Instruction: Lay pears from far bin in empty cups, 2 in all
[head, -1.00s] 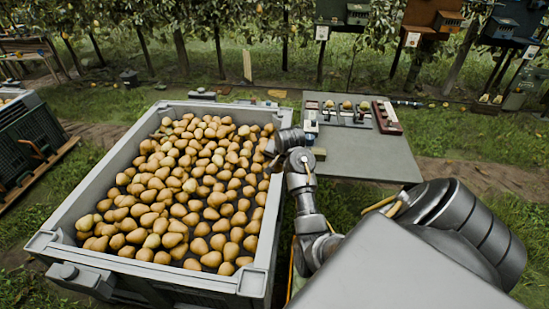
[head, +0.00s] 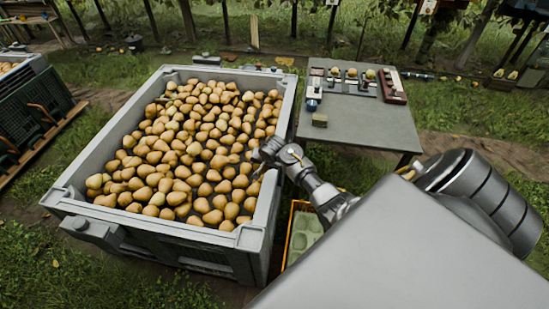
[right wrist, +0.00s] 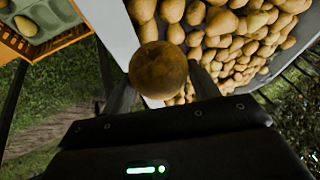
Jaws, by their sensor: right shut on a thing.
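A big grey bin (head: 276,185) full of yellow-brown pears (head: 180,145) fills the left middle of the head view. My right gripper (head: 258,158) is at the bin's right wall. In the right wrist view this gripper (right wrist: 158,85) is shut on a pear (right wrist: 158,68), seen in front of the bin wall (right wrist: 112,30). An orange crate (head: 288,240) with a pale green cup tray (head: 304,232) stands right of the bin, partly hidden by my arm. In the right wrist view the tray (right wrist: 45,15) shows a pear (right wrist: 25,25) in one cup. My left gripper is out of view.
A grey table (head: 365,125) behind the crate holds a row of small stands with pears, a dark red block (head: 392,88) and a small tan block (head: 320,119). A dark green bin (head: 30,110) stands at far left. Grass lies in front.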

